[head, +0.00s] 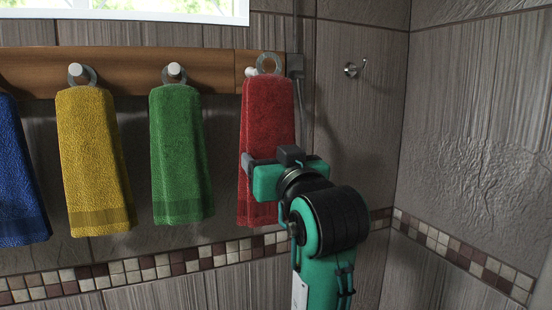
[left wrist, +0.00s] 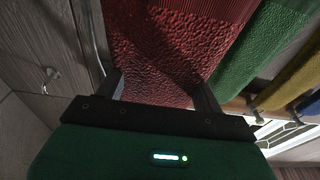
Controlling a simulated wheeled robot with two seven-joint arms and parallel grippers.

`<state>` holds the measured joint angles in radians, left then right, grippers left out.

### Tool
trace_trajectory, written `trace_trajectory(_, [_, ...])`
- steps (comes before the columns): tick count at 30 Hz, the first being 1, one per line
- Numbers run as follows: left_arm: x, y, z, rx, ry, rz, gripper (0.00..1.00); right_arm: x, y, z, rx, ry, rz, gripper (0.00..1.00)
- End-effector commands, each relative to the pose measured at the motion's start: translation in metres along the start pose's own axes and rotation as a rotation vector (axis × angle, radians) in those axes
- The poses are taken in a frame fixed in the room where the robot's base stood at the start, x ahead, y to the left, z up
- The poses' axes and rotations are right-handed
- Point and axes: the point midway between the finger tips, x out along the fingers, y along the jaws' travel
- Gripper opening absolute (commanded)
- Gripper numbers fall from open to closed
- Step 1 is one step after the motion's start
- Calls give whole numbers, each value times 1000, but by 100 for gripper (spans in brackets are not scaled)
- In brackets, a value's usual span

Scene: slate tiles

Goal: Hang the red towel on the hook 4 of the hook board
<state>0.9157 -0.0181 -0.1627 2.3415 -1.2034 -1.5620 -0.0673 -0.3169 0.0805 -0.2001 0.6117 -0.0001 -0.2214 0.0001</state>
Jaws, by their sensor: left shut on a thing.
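The red towel (head: 268,110) hangs upright in front of the right end of the wooden hook board (head: 130,72), its grey ring (head: 269,62) at the top. The pale peg of hook 4 (head: 251,72) shows at the ring's lower left; I cannot tell whether the ring is around it or in front of it. My left gripper (head: 262,165) is shut on the red towel at its lower half. In the left wrist view the red towel (left wrist: 165,50) fills the space between the two fingers (left wrist: 160,92). My right gripper is out of view.
A green towel (head: 180,150), a yellow towel (head: 95,155) and a blue towel (head: 18,180) hang to the left on the board. A small metal wall hook (head: 353,69) and a grey box with a cable (head: 295,66) are to the right. The wall right of the towel is mostly bare.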

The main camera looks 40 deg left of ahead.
Motion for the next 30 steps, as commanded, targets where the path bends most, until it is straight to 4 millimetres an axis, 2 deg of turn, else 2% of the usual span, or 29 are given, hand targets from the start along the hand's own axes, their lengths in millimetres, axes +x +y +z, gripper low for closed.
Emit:
trace_trajectory(4, [9, 0, 2, 1, 1, -2, 44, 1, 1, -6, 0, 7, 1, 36])
trace_trajectory(9, [19, 0, 5, 1, 0, -2, 44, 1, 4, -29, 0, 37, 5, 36])
trace_trajectory(12, [25, -1, 6, 1, 1, -2, 44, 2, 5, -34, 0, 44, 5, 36])
trace_trajectory(23, [46, 0, 12, 1, 0, -1, 44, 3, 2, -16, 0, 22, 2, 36])
trace_trajectory(30, [60, 0, 15, 1, 0, -2, 44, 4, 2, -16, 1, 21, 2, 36])
